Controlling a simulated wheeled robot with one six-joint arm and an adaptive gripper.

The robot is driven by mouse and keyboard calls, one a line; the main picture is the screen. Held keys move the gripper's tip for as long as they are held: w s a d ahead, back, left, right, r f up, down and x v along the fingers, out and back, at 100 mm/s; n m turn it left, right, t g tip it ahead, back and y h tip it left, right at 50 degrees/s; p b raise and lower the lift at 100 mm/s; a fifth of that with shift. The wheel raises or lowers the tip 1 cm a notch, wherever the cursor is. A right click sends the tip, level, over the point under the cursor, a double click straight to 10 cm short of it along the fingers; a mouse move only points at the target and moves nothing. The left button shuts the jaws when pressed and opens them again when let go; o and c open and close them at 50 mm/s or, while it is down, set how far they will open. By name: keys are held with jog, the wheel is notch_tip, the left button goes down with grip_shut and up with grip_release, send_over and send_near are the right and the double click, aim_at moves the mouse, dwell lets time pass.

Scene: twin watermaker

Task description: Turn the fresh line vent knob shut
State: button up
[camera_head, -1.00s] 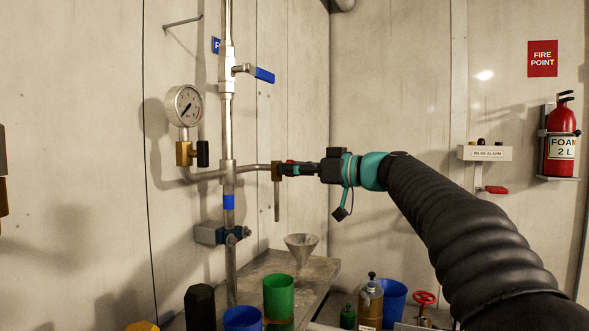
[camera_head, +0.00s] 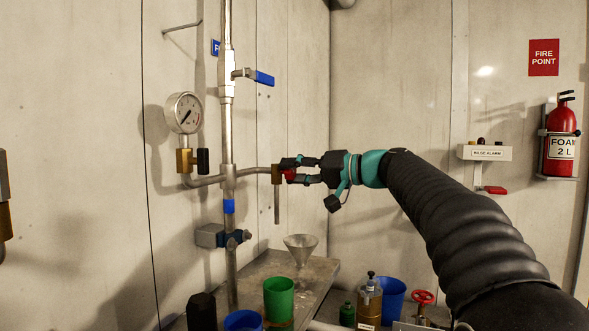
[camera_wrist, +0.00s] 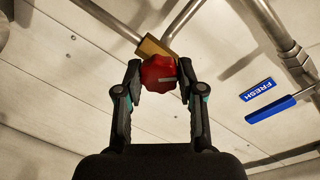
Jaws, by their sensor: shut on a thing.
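The vent knob is a red lobed knob (camera_wrist: 158,73) with a pale mark on its face, on a brass valve body (camera_wrist: 152,46) at the end of a side pipe. In the head view the red knob (camera_head: 289,175) shows between my fingers, beside the brass body (camera_head: 276,174) with a short outlet tube pointing down. My gripper (camera_head: 290,169) is shut on the knob; the wrist view shows one finger on each side of it (camera_wrist: 159,75). The blue FRESH tag (camera_wrist: 257,89) is on the wall to the right in the wrist view.
The upright pipe (camera_head: 228,130) carries a blue lever (camera_head: 264,77); a pressure gauge (camera_head: 184,112) stands left. Below are a funnel (camera_head: 300,243) on a metal tray (camera_head: 318,266), a green cup (camera_head: 279,297) and blue cups (camera_head: 392,297).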

jog(key=m, duration=0.4)
jog(key=shift+w+g, duration=0.1)
jog(key=shift+g, duration=0.3)
jog(key=m, duration=0.4)
jog(key=shift+f+m, duration=0.1)
jog(key=shift+m, duration=0.2)
jog(key=o, duration=1.1)
jog(key=shift+o, duration=0.2)
jog(key=v, duration=1.2)
jog(key=shift+w, duration=0.15)
jog(key=shift+d, duration=0.1)
